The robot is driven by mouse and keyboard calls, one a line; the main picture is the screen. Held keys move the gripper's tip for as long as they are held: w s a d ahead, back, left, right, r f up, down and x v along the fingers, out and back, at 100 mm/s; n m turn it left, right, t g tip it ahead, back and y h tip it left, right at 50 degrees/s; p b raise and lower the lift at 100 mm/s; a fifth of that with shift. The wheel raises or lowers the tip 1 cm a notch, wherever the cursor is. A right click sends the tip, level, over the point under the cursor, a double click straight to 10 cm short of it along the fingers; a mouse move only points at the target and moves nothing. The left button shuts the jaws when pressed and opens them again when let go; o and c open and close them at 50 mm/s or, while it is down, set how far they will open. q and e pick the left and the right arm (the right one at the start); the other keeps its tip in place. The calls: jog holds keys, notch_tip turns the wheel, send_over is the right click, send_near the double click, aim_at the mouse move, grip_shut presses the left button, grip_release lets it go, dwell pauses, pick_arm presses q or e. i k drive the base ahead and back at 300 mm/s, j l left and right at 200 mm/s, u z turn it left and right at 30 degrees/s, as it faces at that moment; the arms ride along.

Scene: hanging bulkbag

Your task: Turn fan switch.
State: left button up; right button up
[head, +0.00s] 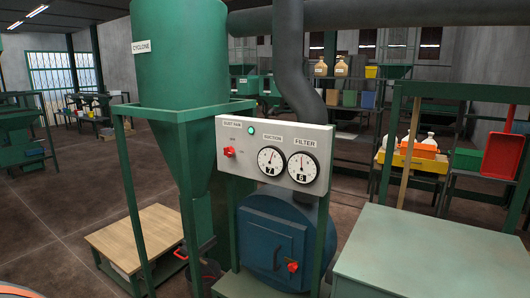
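The fan switch (229,152) is a small red knob on the left part of a light grey control panel (262,182). A label that seems to read "DUST FAN" is above it, with small position marks beside it that are too small to read. A green lamp (251,130) sits to its upper right. Two round gauges, suction (271,161) and filter (303,168), are on the panel's right half. The knob is unobstructed. Neither of my grippers can be made out in the head view.
A green cyclone (180,60) stands behind green posts left of the panel. Below the panel is a blue drum with a door (270,245) and red handle (292,266). A wooden-topped low table (135,238) is left; a grey-green table (435,255) is right. Open floor lies left.

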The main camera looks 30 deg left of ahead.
aim_at(229, 151)
jog(key=u, duration=1.3)
